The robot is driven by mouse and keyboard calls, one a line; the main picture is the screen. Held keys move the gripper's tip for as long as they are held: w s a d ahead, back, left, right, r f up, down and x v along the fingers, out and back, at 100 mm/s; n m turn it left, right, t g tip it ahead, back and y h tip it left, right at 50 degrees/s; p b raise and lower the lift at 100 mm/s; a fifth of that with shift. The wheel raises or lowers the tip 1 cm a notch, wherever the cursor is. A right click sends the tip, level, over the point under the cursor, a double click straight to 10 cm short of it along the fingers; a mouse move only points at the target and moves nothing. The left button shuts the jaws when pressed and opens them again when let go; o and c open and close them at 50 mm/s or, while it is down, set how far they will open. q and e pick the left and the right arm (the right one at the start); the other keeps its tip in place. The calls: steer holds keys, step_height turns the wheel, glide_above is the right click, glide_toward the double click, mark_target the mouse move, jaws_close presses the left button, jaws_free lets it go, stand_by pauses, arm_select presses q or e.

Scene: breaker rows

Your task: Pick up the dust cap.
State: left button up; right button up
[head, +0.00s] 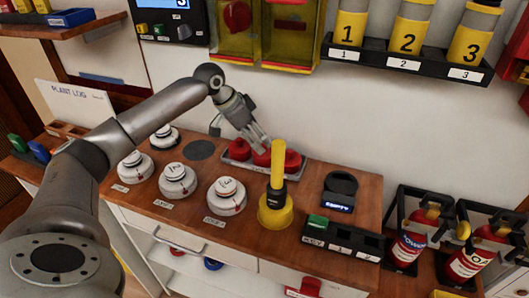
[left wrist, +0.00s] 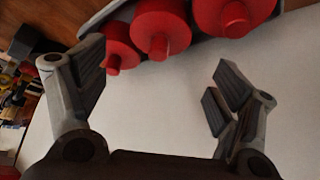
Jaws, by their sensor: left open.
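Red caps, which look like the dust caps, sit in a row in a shallow grey tray (head: 252,171) on the wooden counter. In the head view the left red cap (head: 239,149) and right red cap (head: 293,161) show, with the middle one partly hidden. My left gripper (head: 258,141) is over the tray. In the left wrist view, three red caps with small knobs show at the top: one (left wrist: 119,42), a middle one (left wrist: 160,26) and a right one (left wrist: 234,14). My left gripper (left wrist: 160,78) is open and empty, its fingers apart below them.
White round detectors (head: 178,181) stand left of the tray. A yellow torch-like item (head: 277,170) stands upright close in front of it. A black key holder (head: 344,238) is at the right, with fire extinguishers (head: 408,247) beyond the counter. Yellow boxes hang above.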

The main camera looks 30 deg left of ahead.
mark_target(263, 145)
arm_select(q)
steer(key=x, duration=0.4)
steer(key=shift+s+f+p, duration=0.2)
steer(key=shift+f+p, duration=0.05)
steer(key=shift+p, duration=0.15)
steer(key=shift+w+d+f, duration=0.15)
steer(key=shift+w+f, duration=0.05)
steer(key=shift+f, duration=0.15)
steer(key=shift+w+f, duration=0.1)
steer(key=shift+f, duration=0.1)
steer(key=shift+c, duration=0.9)
steer(key=c, duration=0.7)
arm_select(e)
steer(key=shift+w+d+r, duration=0.25)
steer(key=shift+w+r, duration=0.25)
steer(key=shift+w, duration=0.35)
